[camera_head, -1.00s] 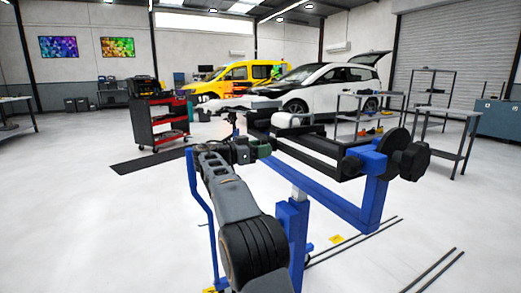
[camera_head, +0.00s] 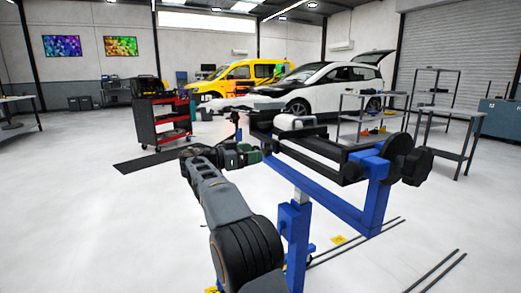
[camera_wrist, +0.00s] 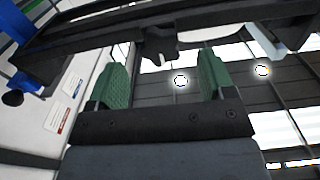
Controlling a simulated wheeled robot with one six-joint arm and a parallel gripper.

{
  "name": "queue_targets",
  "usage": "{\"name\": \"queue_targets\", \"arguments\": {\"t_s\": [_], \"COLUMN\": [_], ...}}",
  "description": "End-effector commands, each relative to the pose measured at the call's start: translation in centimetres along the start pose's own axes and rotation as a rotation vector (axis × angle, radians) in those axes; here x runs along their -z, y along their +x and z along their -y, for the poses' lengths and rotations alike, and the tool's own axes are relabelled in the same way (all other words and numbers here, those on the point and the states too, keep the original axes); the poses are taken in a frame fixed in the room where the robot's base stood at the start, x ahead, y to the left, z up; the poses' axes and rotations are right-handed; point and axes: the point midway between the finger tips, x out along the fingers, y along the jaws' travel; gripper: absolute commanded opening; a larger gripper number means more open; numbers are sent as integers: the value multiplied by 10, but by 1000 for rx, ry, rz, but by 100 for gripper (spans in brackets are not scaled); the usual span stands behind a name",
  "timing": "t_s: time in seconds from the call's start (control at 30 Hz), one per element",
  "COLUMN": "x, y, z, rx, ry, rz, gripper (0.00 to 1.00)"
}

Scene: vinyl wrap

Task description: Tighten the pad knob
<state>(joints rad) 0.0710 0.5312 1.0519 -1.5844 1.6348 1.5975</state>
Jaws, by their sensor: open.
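A blue stand (camera_head: 292,240) carries long black rails and rollers at the center right of the head view. My gripper (camera_head: 250,155) is by the near left end of these rails, low beside them. In the wrist view my gripper (camera_wrist: 162,78) has its two green fingers wide apart with nothing between them. A dark lobed part (camera_wrist: 158,45), possibly the pad knob, hangs under a black beam (camera_wrist: 190,18) just beyond the fingertips, roughly midway between them. It appears apart from both fingers. In the head view I cannot make out the pad knob.
Large black hand knobs (camera_head: 417,166) sit at the stand's right end. A white roll (camera_head: 290,122) lies on the rails. A red tool cart (camera_head: 163,120) and a white car (camera_head: 330,88) stand behind.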

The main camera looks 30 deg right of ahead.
Motion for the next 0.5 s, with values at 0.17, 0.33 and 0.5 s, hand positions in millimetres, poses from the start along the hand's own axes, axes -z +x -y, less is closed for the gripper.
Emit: {"name": "queue_targets", "arguments": {"t_s": [0.17,0.33,0.5], "x": [3,2,1], "y": [-39,-67,-84], "z": [1,1,1], "rx": [3,3,1], "ry": [-2,-1,-1], "rz": [0,-1,0], "gripper": [75,75,75]}}
